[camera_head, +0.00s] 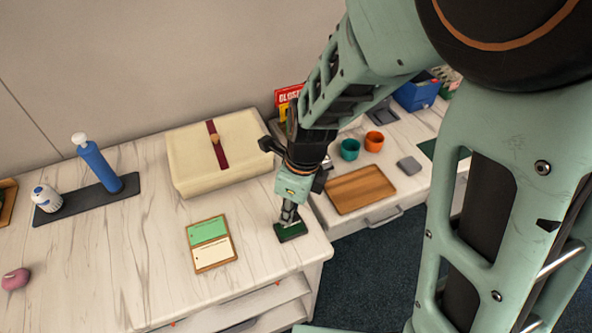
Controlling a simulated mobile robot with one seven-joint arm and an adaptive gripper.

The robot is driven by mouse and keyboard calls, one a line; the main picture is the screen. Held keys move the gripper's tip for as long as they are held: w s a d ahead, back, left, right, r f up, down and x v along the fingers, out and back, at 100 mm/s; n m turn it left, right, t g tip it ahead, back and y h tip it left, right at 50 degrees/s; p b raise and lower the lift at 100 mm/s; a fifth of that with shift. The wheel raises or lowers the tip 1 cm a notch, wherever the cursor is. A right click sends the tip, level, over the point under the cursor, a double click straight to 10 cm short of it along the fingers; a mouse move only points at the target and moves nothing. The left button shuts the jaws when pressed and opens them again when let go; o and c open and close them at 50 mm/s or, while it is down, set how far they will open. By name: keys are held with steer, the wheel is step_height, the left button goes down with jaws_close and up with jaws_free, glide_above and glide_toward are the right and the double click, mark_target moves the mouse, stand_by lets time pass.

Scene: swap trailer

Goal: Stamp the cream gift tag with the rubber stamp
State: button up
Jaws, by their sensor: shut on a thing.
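The cream gift tag (214,253) lies flat in the lower half of a wooden-framed holder on the marble-patterned counter. A green tag (207,231) fills the upper half. My gripper (290,213) points down to the right of the holder, near the counter's right end. It is shut on what appears to be the rubber stamp (294,223), a small dark piece mostly hidden by the fingers. A dark green pad (290,233) is directly below it; I cannot tell whether the stamp touches the pad.
A cream box (190,165) with a dark red band stands behind the holder. A blue bottle (98,163) and a white rounded item (46,198) stand on a grey mat at left. A wooden tray (361,188) is on the right-hand counter. The counter left of the holder is mostly clear.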

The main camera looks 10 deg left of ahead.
steer(key=shift+r+p, duration=1.95)
steer(key=shift+r, duration=0.2)
